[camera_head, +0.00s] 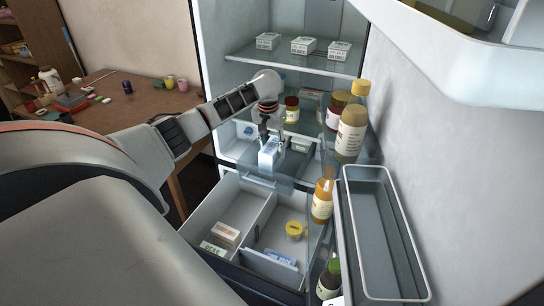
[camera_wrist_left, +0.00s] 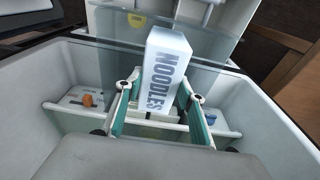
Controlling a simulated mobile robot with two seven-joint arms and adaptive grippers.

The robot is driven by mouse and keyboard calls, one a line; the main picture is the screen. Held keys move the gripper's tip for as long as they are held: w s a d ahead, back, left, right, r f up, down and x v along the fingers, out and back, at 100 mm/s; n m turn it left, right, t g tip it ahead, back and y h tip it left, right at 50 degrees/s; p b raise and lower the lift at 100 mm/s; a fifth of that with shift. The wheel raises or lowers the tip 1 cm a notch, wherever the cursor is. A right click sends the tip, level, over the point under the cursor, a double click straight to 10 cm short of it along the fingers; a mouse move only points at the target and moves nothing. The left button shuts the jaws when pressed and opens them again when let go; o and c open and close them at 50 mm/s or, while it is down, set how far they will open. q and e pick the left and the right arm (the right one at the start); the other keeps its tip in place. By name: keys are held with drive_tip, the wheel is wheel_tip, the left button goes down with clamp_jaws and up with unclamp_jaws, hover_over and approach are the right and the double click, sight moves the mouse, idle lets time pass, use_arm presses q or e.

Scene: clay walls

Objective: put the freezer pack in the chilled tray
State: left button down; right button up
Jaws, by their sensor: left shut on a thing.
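My left gripper (camera_head: 268,128) is shut on a pale box, the freezer pack (camera_head: 268,153), in front of the fridge's lower part. In the left wrist view, the freezer pack (camera_wrist_left: 163,75) is a white box lettered "NOODLES", tilted between the teal-lined fingers of the left gripper (camera_wrist_left: 160,112). A white tray with a cross divider (camera_wrist_left: 130,120) lies below the gripper there. The chilled tray (camera_head: 232,148) appears as the white pull-out at the fridge's bottom, partly hidden by the gripper and box. I cannot tell whether the box touches it. My right gripper is not in view.
A white drawer (camera_head: 212,203) stands open below, with several packages and a yellow-lidded tub (camera_head: 294,230). Bottles, including a large white-labelled one (camera_head: 351,132), line the open door at right. Three white boxes sit on the upper shelf (camera_head: 290,55). A brown table (camera_head: 145,105) stands left.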

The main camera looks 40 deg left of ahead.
use_arm(q)
drive_tip(key=shift+f, duration=2.4)
drive_tip(key=shift+f, duration=0.2)
drive_tip(key=c, duration=1.3)
unclamp_jaws()
drive_tip(key=shift+r, duration=0.3)
drive_tip(key=r, duration=0.3)
drive_tip(key=s+r, duration=0.1)
drive_tip(key=r, duration=0.6)
drive_tip(key=shift+s+d+r, duration=0.1)
drive_tip(key=shift+s+d, duration=0.1)
drive_tip(key=shift+s, duration=0.05)
drive_tip(key=shift+s+d+r, duration=0.1)
drive_tip(key=shift+r, duration=0.65)
